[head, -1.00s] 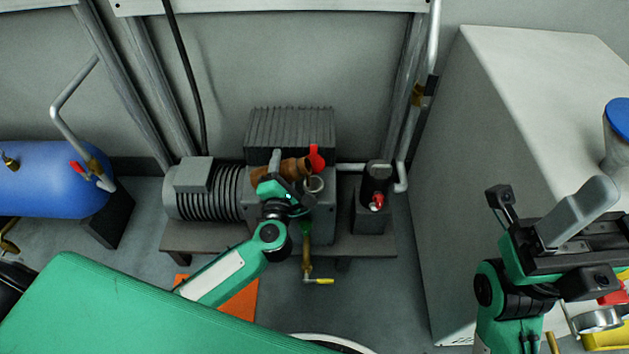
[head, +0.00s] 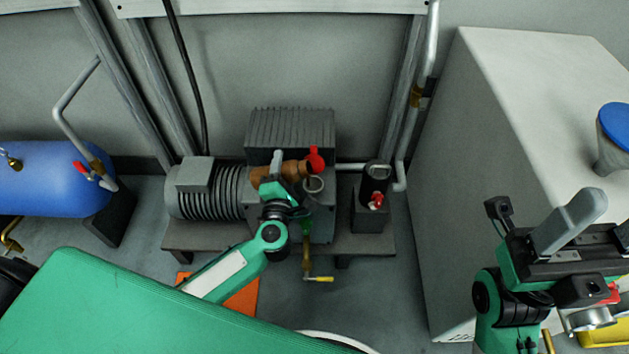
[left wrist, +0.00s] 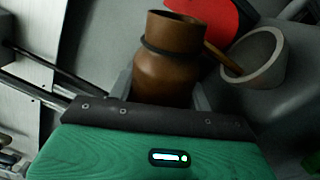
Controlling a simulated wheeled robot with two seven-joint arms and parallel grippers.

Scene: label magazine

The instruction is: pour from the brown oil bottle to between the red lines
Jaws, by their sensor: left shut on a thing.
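The brown oil bottle (head: 292,169) is held tipped well over above the grey pump, its mouth pointing right. My left gripper (head: 280,186) is shut on its body. In the left wrist view the bottle (left wrist: 168,72) fills the middle, with its neck near a grey filler cup (left wrist: 262,58). A thin brown streak (left wrist: 224,60) runs from behind the neck into the cup; I cannot tell for sure whether it is oil. The cup also shows in the head view (head: 313,185). The red lines are not visible. My right gripper (head: 580,235) is at the right; its opening is unclear.
The pump's ribbed block (head: 290,130) stands behind the bottle, with a red part (head: 315,157) beside the mouth. A dark container (head: 371,207) stands to the right. A yellow-handled valve (head: 318,279) hangs in front. A large pale cabinet (head: 480,150) is farther right.

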